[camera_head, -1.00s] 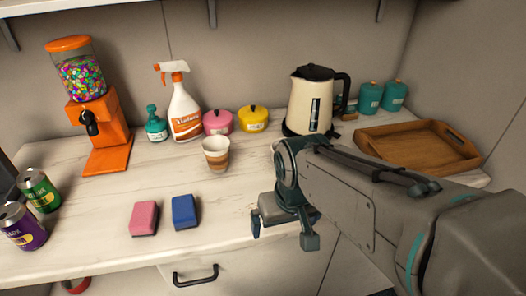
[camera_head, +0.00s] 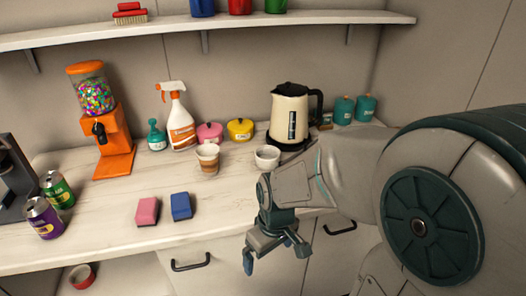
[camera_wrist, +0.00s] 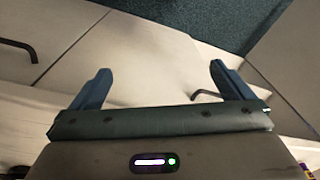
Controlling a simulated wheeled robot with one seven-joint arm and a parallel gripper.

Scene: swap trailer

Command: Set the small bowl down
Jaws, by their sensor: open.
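A small white bowl (camera_head: 267,156) stands upright on the counter (camera_head: 110,212), in front of the kettle and right of the striped cup. My gripper (camera_head: 274,259) is open and empty, in front of the counter's front edge and below the bowl, apart from it. In the wrist view my gripper's two fingers (camera_wrist: 157,88) are spread wide with nothing between them. The bowl does not show in the wrist view.
A striped cup (camera_head: 208,158) stands left of the bowl, and a cream kettle (camera_head: 291,117) behind it. A pink sponge (camera_head: 147,211) and a blue sponge (camera_head: 181,206) lie near the front edge. Drawers with handles (camera_head: 190,264) are below.

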